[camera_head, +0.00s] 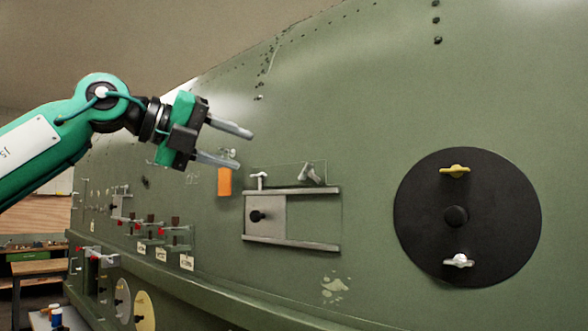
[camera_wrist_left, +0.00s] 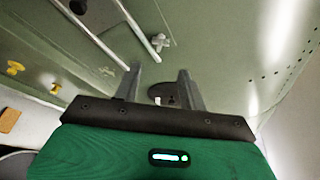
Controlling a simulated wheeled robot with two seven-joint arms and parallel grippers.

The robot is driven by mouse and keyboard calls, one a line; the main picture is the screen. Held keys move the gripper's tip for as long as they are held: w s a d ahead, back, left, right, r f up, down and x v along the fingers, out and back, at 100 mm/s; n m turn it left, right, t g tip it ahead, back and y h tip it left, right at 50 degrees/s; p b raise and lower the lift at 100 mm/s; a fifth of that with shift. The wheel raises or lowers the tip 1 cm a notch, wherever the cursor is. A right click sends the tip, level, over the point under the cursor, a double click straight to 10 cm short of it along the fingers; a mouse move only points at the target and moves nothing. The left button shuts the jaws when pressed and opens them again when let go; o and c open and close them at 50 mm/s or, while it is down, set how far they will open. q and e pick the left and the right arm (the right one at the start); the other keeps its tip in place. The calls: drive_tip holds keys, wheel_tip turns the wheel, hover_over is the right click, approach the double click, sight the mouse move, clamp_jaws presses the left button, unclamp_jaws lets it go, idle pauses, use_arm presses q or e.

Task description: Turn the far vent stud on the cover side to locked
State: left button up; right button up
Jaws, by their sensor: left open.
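A sliding vent plate (camera_head: 268,228) with a black knob sits between two rails on the green fuselage skin. Two small silver wing studs stand along its top, a left stud (camera_head: 262,180) and a right stud (camera_head: 311,173). I cannot tell which stud is the far one, nor read their lock state. My left gripper (camera_head: 244,148) is open and empty, up and left of these studs. In the left wrist view its fingers (camera_wrist_left: 160,75) are spread, with a dark oval piece (camera_wrist_left: 168,90) behind them. A pale wing stud (camera_wrist_left: 160,41) shows near a rail end there. My right gripper is not seen.
An orange tag (camera_head: 225,181) hangs just below my left gripper. A black round cover (camera_head: 415,220) with a yellow stud (camera_head: 455,171) and a silver stud (camera_head: 458,261) is at right. Switches with red parts (camera_head: 160,233) sit lower left. A ledge runs along the bottom.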

sight(303, 171)
use_arm(q)
drive_tip(key=p+x, duration=0.2)
drive_tip(key=x, duration=0.3)
drive_tip(key=p+x, duration=0.3)
drive_tip(key=x, duration=0.3)
drive_tip(key=shift+d+r, duration=0.15)
drive_tip(key=shift+d, duration=0.1)
drive_tip(key=shift+w+d+f, duration=0.3)
drive_tip(key=shift+w+d, duration=0.1)
drive_tip(key=shift+d, duration=0.1)
drive_tip(key=shift+c, duration=0.4)
drive_tip(key=c, duration=0.6)
